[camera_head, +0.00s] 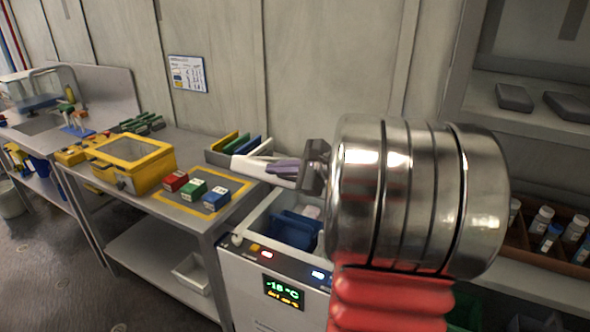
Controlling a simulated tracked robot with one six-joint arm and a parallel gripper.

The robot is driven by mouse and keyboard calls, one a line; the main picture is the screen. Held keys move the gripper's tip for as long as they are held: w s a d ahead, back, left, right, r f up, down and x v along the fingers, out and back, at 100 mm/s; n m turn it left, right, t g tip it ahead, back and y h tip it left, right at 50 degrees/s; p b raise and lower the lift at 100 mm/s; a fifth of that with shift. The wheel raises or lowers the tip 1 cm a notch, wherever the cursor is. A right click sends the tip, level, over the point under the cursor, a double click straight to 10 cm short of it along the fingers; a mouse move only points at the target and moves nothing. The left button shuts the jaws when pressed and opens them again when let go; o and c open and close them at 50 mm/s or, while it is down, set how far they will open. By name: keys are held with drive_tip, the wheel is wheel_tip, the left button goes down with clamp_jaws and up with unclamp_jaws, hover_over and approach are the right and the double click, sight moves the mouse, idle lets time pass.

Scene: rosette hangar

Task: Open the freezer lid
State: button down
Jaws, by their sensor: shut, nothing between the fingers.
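The freezer (262,262) is a white box at bottom centre, with a lit display reading -18 °C on its front. Blue items (292,229) and a pale item show inside its top, within a light rim. I cannot make out a separate lid. Whether the top is uncovered or under a clear cover, I cannot tell, as my arm hides its right part. My gripper (240,163), with pale and purple fingers, points left above the freezer's back edge, near the bench end. It is shut and holds nothing.
Left of the freezer, a grey bench carries a yellow box (131,163), red, green and blue small boxes (194,189) on a yellow-edged mat, and a tray of coloured files (222,157). A shelf with bottles (543,219) stands right.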

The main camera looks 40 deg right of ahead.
drive_tip(key=s+a+f+n+g+y, duration=0.15)
drive_tip(key=a+n, duration=0.25)
drive_tip(key=a, duration=0.4)
drive_tip(key=s+a+n+g, duration=0.2)
drive_tip(key=a+n+g, duration=0.1)
drive_tip(key=a, duration=0.5)
drive_tip(key=s+a+f+n+g+y, duration=0.1)
drive_tip(key=s+a+n+g, duration=0.1)
drive_tip(key=a+n, duration=0.35)
drive_tip(key=s+a+f+n+h, duration=0.1)
drive_tip(key=s+a+n+h, duration=0.1)
drive_tip(key=s+a+n, duration=0.3)
drive_tip(key=s+a+f+n+g+h, duration=0.1)
drive_tip(key=s+a+n+h, duration=0.2)
drive_tip(key=s+a+n, duration=0.2)
drive_tip(key=shift+s+a+f+n, duration=0.3)
drive_tip(key=shift+s+n, duration=1.25)
drive_tip(key=shift+s, duration=1.05)
drive_tip(key=shift+g, duration=0.25)
